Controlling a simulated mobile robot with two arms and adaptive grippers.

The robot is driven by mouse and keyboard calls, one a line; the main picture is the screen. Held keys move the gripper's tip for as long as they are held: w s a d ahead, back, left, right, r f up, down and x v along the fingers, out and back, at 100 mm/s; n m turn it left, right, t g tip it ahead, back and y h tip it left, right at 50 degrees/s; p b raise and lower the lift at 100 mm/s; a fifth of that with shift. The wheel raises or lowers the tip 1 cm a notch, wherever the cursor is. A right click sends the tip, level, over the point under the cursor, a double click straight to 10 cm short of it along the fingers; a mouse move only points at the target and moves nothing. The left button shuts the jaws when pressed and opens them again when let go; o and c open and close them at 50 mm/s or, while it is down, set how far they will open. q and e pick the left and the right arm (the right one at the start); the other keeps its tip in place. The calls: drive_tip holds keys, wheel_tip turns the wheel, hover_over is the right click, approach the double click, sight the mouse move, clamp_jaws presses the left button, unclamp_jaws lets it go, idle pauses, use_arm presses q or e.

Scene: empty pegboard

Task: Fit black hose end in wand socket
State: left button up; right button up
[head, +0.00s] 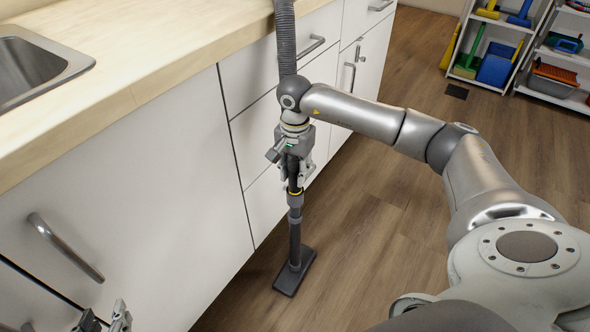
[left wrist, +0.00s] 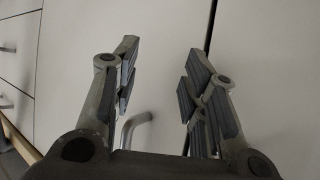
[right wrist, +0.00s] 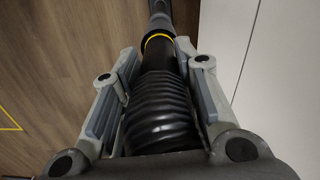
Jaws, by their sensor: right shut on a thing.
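My right gripper (head: 296,176) is shut on the black hose end (right wrist: 160,105), whose ribbed sleeve lies between its fingers in the right wrist view. The smooth black tube beyond the ribs runs to a yellow ring (right wrist: 158,38) at the wand's top. The tube and ring look lined up and meeting; I cannot tell how deep the end sits in the socket. The grey wand (head: 295,240) stands near upright below my gripper, its flat dark floor head (head: 295,272) on the floor. My left gripper (left wrist: 160,68) is open and empty, facing a white cabinet front.
The grey ribbed hose (head: 285,40) hangs past the wooden counter's edge (head: 150,75). White drawers (head: 120,190) with metal handles (head: 65,247) stand close left of the wand. A shelf with cleaning tools (head: 495,65) is at the far right. Wood floor (head: 385,215) right of the wand is clear.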

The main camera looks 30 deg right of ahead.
drive_tip(key=shift+f+b, duration=0.3)
drive_tip(key=shift+f, duration=0.15)
use_arm(q)
drive_tip(key=w+r+t, duration=0.1)
drive_tip(key=w+r, duration=0.1)
drive_tip(key=r, duration=0.1)
drive_tip(key=shift+d+t+h, duration=0.4)
drive_tip(key=shift+w+d+r+t, duration=0.15)
drive_tip(key=shift+r+t, duration=0.25)
drive_tip(key=shift+r, duration=0.05)
use_arm(e)
drive_tip(key=shift+f, duration=0.25)
drive_tip(key=o, duration=1.1)
drive_tip(key=shift+r, duration=0.15)
wheel_tip(320, 180, up, 12)
drive_tip(key=shift+f, duration=0.15)
